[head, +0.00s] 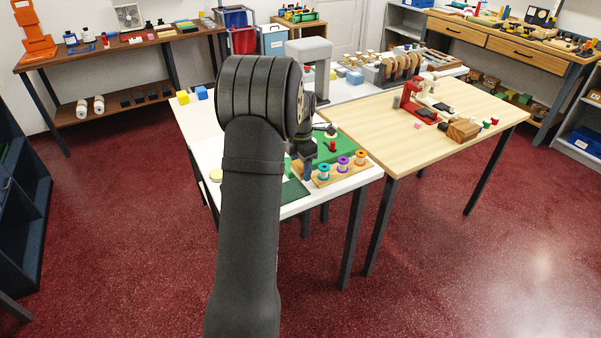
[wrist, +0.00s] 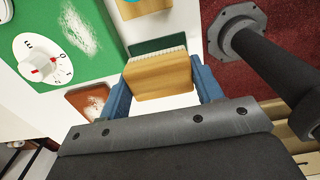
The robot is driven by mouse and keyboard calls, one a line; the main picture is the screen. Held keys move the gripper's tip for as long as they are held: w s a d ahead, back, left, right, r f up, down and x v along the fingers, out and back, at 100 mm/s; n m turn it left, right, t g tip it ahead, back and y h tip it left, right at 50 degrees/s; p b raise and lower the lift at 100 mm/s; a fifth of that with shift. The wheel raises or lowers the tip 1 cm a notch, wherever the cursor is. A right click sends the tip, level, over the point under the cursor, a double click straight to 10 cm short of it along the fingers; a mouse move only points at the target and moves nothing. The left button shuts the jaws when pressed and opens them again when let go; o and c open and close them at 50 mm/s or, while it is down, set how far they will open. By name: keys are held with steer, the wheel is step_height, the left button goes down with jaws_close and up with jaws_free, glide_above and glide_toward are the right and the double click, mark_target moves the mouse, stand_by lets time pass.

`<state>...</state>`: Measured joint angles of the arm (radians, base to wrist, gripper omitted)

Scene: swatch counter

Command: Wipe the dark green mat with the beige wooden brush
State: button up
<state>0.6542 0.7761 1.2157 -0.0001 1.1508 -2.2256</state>
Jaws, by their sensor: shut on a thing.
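My gripper (wrist: 164,84) is shut on the beige wooden brush (wrist: 158,76), one blue finger on each side of its block in the wrist view. The white bristles show along its far edge. The dark green mat (wrist: 158,44) shows as a strip just beyond the bristles, partly hidden by the brush. In the head view the dark green mat (head: 293,191) lies near the front edge of the white table, partly behind my arm. My gripper (head: 307,178) is beside it there; the brush cannot be made out. Whether the bristles touch the mat is unclear.
A brown mat (wrist: 78,98) with white powder is nearer. A wooden rack (head: 326,182) with three spools stands right of the gripper. The table's front edge is close.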

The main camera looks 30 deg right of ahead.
steer(key=shift+r, duration=1.25)
